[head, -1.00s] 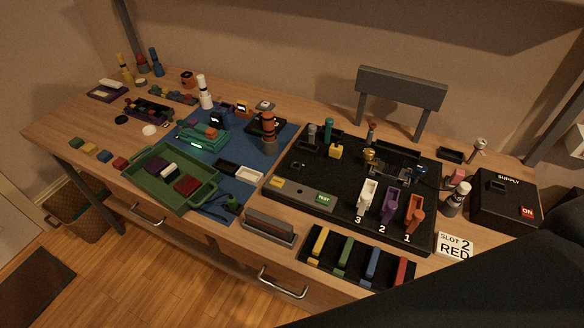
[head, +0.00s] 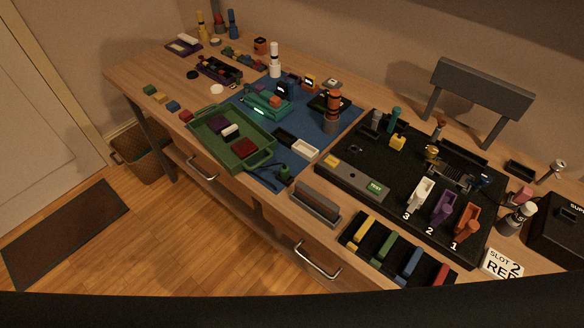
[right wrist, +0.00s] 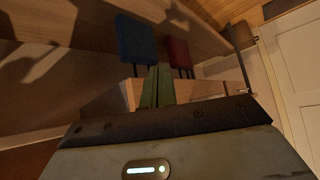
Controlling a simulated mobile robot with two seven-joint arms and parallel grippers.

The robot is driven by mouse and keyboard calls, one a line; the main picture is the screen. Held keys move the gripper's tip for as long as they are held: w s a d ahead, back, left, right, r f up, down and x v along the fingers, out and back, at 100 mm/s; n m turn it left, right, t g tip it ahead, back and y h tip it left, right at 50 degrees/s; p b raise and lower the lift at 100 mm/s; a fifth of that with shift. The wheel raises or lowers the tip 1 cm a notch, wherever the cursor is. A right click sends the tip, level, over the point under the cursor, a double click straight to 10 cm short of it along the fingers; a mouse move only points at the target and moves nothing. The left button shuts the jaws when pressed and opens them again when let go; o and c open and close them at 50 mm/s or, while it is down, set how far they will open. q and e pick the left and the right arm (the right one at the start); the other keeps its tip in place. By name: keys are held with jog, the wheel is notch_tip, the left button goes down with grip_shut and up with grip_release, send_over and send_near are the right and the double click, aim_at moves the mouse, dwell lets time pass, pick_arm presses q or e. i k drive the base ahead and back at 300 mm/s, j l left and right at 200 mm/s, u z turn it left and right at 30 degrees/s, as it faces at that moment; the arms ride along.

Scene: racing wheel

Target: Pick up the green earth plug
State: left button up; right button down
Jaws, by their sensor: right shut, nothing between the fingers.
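A small dark green plug (head: 285,171) lies at the front edge of the blue mat, beside the green tray, with a dark cable by it. It looks like the earth plug, though it is small and dim here. In the right wrist view my right gripper (right wrist: 157,72) is shut and empty, its two greenish fingers together. I cannot make out the plug in that view. No gripper shows in the head view.
The green tray (head: 269,154) holds several blocks. A black board (head: 365,150) with white, purple and orange holders is to the right. In front stands a black rack (head: 352,241) with yellow, green, blue and red bars.

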aim_at(283, 170)
jog(key=z, duration=0.6)
jog(key=j+z, duration=0.2)
jog(key=z, duration=0.2)
jog(key=k+j+z, duration=0.1)
jog(key=z, duration=0.3)
jog(key=j+z, duration=0.25)
jog(key=z, duration=0.15)
jog(key=k+j+z, duration=0.6)
jog(key=k+j, duration=0.4)
jog(key=k, duration=0.25)
jog(key=j+z, duration=0.05)
